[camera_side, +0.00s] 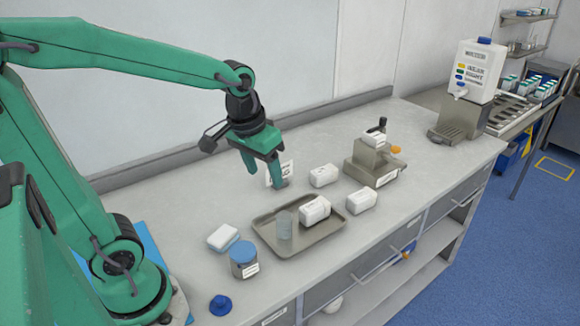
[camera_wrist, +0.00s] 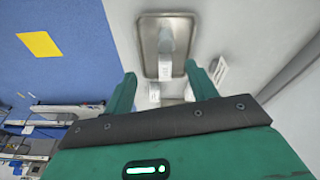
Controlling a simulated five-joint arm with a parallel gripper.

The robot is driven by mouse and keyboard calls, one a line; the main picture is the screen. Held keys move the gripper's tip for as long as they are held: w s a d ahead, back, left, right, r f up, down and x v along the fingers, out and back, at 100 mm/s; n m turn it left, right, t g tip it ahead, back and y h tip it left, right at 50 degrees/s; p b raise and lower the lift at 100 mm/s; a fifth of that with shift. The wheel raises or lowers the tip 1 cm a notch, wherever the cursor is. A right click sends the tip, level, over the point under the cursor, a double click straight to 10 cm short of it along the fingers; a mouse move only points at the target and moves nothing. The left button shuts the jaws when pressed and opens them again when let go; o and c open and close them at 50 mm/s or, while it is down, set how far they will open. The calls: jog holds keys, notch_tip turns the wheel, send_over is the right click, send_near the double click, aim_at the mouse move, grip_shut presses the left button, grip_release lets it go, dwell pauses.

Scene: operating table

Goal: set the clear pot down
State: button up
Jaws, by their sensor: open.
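The clear pot (camera_side: 285,225), a small grey-tinted see-through cylinder, stands upright on the left part of a metal tray (camera_side: 262,228) in the side view. A white wrapped pack (camera_side: 315,211) sits beside it on the tray. My gripper (camera_side: 266,184) is open and empty, above the counter behind the tray and apart from the pot. In the wrist view, my gripper's two fingers (camera_wrist: 160,72) are spread wide, with the tray (camera_wrist: 148,22) beyond them. I cannot make out the pot clearly in that view.
White packs (camera_side: 323,176) and (camera_side: 361,201) lie right of the tray. A blue-lidded jar (camera_side: 244,262), a blue-and-white block (camera_side: 223,238) and a blue cap (camera_side: 220,305) are at the left front. A metal device (camera_side: 373,163) stands farther right. A white card (camera_side: 283,172) is behind my gripper.

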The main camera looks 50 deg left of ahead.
jog(key=s+d+r+m+t, duration=0.1)
jog(key=s+r+m+t, duration=0.1)
jog(key=s, duration=0.6)
jog(key=shift+d+r+t, duration=0.2)
jog(key=shift+r+t, duration=0.3)
jog(key=shift+r, duration=0.25)
jog(key=shift+s, duration=0.1)
dwell(0.4)
